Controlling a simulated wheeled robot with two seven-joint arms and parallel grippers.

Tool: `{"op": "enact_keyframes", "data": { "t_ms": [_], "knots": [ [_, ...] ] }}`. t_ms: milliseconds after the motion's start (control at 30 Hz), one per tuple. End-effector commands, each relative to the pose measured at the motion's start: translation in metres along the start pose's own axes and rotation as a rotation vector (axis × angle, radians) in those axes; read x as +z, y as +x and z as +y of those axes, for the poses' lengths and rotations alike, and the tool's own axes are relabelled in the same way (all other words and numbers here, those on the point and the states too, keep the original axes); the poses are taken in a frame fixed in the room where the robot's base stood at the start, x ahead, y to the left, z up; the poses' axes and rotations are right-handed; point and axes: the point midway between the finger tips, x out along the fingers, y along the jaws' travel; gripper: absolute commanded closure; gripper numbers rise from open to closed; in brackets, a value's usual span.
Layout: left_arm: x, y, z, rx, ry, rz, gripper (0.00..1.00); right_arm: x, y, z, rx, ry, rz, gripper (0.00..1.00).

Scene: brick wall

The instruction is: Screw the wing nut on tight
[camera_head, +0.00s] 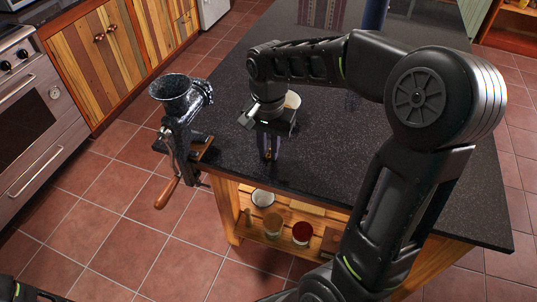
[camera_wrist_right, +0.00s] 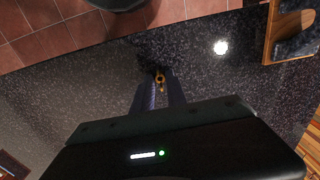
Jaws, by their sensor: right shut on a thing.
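A dark meat grinder (camera_head: 176,120) with a funnel top is mounted at the left corner of the dark countertop. Its crank, with a wooden handle (camera_head: 167,193), hangs down over the floor. My right gripper (camera_head: 268,154) points down over the countertop, to the right of the grinder and apart from it. It is shut on a small brass-coloured piece, which looks like the wing nut (camera_wrist_right: 160,78), at its fingertips in the right wrist view. The gap between the nut and the countertop is hard to judge. My left gripper is not in view.
The countertop (camera_head: 330,180) is mostly clear around my gripper. A pale round dish (camera_head: 292,99) is partly hidden behind my wrist. Jars (camera_head: 302,233) stand on the shelf below. A wooden piece (camera_wrist_right: 290,35) shows at the upper right of the wrist view.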

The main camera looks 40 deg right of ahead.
Motion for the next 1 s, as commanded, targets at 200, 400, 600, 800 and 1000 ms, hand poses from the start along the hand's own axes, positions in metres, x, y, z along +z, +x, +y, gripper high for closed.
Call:
{"op": "enact_keyframes", "data": {
  "t_ms": [200, 400, 600, 800, 1000],
  "knots": [
    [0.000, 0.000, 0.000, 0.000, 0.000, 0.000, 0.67, 0.000, 0.000, 0.000, 0.000, 0.000, 0.000, 1.00],
    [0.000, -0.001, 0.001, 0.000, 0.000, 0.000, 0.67, 0.000, -0.002, 0.000, 0.000, 0.000, 0.000, 1.00],
    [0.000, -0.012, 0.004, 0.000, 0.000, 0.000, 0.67, 0.000, -0.016, 0.000, -0.001, 0.000, 0.001, 1.00],
    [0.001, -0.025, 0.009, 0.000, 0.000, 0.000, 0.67, 0.000, -0.034, 0.000, -0.001, 0.000, 0.001, 1.00],
    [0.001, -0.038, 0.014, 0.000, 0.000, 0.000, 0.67, 0.000, -0.051, 0.000, 0.000, -0.001, 0.000, 1.00]
  ]
}}
